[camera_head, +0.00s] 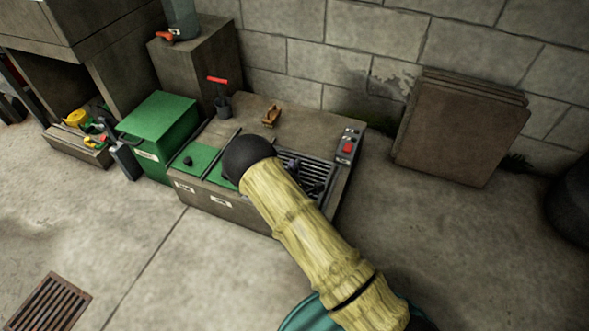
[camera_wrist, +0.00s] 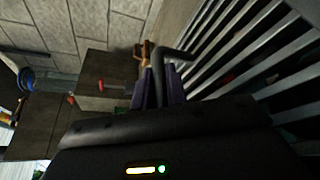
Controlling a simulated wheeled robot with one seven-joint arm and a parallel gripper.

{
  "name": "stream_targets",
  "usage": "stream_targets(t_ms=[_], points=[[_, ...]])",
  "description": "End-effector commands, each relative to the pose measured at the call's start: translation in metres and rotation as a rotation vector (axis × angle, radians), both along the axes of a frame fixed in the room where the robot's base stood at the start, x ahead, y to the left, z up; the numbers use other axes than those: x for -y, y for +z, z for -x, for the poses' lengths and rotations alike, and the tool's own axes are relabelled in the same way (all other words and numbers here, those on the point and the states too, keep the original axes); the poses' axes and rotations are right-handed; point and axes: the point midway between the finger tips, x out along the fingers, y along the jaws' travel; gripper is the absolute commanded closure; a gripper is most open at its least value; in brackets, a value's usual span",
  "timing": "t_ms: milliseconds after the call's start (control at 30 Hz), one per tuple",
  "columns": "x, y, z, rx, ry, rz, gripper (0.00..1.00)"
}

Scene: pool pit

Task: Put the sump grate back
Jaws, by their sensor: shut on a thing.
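The sump grate (camera_head: 319,172) is a dark metal grid of parallel bars at the right part of the low brown bench unit. Its grey bars fill the right side of the wrist view (camera_wrist: 245,42). My gripper (camera_wrist: 163,84) has its purple-padded fingers shut on a bent dark handle (camera_wrist: 178,53) beside the bars, which looks like part of the grate. In the head view my wrist and forearm cover the grate's left side and most of the gripper. I cannot tell whether the grate lies flat in its opening or is a little raised.
The bench unit (camera_head: 250,128) also has green panels (camera_head: 196,158), a wooden-handled tool (camera_head: 271,115), a dark cup with a red-handled tool (camera_head: 223,104) and a red-button control box (camera_head: 347,147). A green box (camera_head: 160,125) stands left; slabs (camera_head: 460,125) lean right.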

Motion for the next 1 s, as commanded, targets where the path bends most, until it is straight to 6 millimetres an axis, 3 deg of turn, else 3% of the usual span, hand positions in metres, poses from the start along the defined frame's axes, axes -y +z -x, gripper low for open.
stream_targets(t_ms=[267, 300, 400, 433, 767, 1000], points=[[0.0, -0.001, -0.001, 0.004, 0.0, 0.0, 1.0], [0.0, -0.001, -0.001, 0.004, 0.0, 0.0, 0.82], [0.0, -0.001, -0.001, 0.003, -0.001, 0.0, 0.62], [0.0, -0.001, -0.001, 0.003, -0.001, 0.0, 0.6], [0.0, -0.002, 0.002, -0.003, 0.0, 0.001, 0.6], [0.0, 0.007, 0.029, -0.005, 0.001, 0.004, 0.6]])
